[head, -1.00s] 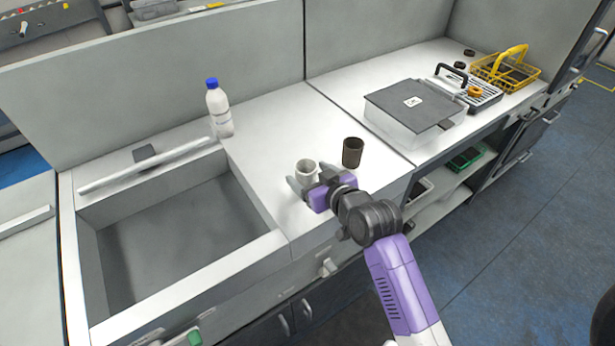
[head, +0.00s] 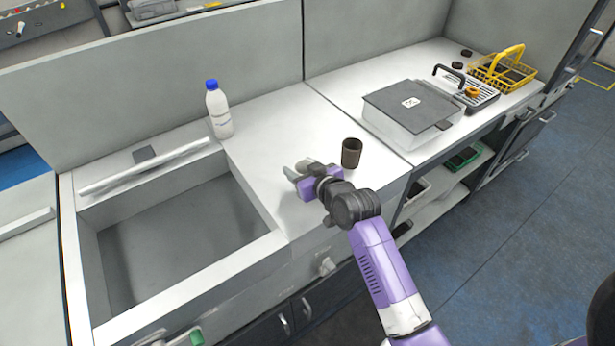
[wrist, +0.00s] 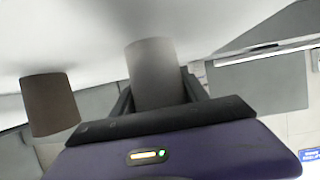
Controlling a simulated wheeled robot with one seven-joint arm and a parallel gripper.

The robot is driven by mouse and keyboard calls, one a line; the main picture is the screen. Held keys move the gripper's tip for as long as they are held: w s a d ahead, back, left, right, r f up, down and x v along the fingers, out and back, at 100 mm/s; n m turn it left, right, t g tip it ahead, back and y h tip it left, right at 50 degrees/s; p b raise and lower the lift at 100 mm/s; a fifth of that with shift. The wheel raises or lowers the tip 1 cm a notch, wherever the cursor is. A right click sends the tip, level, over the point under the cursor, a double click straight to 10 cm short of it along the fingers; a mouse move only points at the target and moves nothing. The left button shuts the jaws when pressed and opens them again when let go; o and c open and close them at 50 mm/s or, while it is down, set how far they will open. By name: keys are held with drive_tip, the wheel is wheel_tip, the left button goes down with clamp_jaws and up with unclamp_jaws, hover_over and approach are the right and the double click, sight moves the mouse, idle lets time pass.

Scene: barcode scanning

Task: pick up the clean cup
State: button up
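The pale grey-white cup (wrist: 155,75) stands between the two fingers of my gripper (wrist: 160,92) in the wrist view. The fingers lie on both sides of it, and whether they touch it is unclear. In the head view my gripper (head: 304,172) is low over the counter near its front edge and hides most of the cup. The gripper looks open around the cup. A dark brown cup (head: 351,153) stands upright on the counter to the right, apart from the gripper. It also shows at the left of the wrist view (wrist: 50,104).
A white bottle with a blue cap (head: 219,110) stands behind, by the sink (head: 185,220). A lidded box (head: 410,105), a rack (head: 468,92) and a yellow basket (head: 503,72) are on the right counter. The counter between bottle and brown cup is clear.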

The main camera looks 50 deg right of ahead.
drive_tip(key=shift+c, duration=1.2)
drive_tip(key=shift+a, duration=0.1)
drive_tip(key=shift+w+r, duration=0.1)
drive_tip(key=shift+r, duration=0.5)
wheel_tip(320, 180, up, 19)
